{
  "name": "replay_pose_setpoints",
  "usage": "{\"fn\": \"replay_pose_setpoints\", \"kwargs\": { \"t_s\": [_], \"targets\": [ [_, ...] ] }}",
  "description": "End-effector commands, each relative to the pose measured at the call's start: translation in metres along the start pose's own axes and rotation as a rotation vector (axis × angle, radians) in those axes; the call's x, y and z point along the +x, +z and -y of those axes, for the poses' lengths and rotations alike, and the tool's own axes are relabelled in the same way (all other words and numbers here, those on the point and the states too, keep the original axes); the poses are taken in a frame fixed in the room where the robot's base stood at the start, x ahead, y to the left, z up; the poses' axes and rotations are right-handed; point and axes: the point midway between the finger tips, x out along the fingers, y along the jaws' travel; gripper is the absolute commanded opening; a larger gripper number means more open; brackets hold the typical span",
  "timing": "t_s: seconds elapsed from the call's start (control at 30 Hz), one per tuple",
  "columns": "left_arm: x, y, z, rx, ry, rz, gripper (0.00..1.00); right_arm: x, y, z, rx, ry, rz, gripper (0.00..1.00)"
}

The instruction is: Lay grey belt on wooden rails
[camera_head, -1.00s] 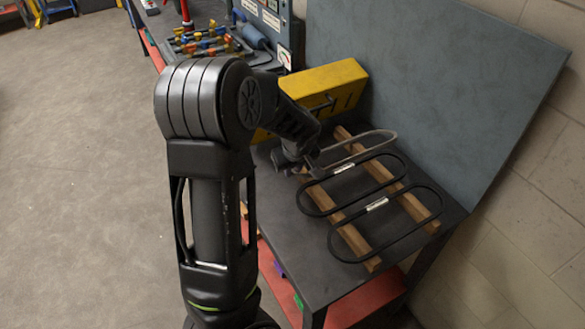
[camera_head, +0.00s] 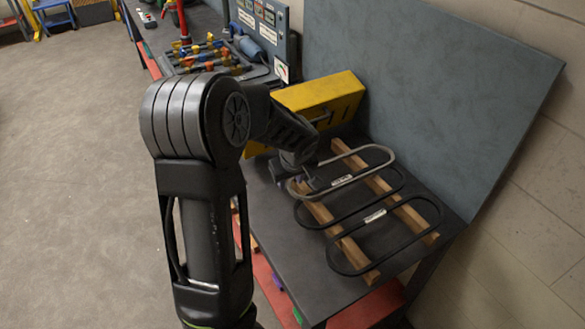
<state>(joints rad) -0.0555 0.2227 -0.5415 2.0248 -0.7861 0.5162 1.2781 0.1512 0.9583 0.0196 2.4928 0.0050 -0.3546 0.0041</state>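The grey belt (camera_head: 378,150) is a long loop at the far end of two wooden rails (camera_head: 399,211), which lie side by side on the dark table. It spans across both rails, close to the nearest black belt. My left gripper (camera_head: 309,183) is at the belt's left end, near the left rail's far end. Its fingers are small and dark, so I cannot tell whether they are closed on the belt. I cannot tell whether the belt rests on the rails or is slightly above them. My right gripper is not in view.
Two black belts with white labels, one in the middle (camera_head: 399,181) and one nearer (camera_head: 337,269), lie across the rails. A yellow box (camera_head: 318,92) stands behind my gripper. A grey-blue panel (camera_head: 430,90) rises behind the table (camera_head: 425,256). Coloured parts lie at the back left.

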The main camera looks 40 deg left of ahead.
Motion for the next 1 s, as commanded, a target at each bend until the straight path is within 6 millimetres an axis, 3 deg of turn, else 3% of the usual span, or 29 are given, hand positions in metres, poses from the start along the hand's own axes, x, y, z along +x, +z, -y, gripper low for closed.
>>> {"fn": "replay_pose_setpoints", "kwargs": {
  "t_s": [0.3, 0.5, 0.67, 1.0],
  "targets": [
    [-0.065, 0.0, -0.001, 0.0, 0.007, -0.001, 0.37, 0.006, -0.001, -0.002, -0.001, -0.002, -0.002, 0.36],
    [-0.097, 0.0, 0.0, 0.0, 0.003, 0.0, 0.37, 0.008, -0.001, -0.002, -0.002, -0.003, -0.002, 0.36],
    [-0.107, 0.001, 0.0, 0.0, 0.001, 0.0, 0.37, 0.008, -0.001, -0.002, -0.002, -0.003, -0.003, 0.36],
    [-0.107, 0.001, 0.0, 0.0, 0.0, 0.001, 0.37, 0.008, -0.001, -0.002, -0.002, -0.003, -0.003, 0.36]
  ]
}}
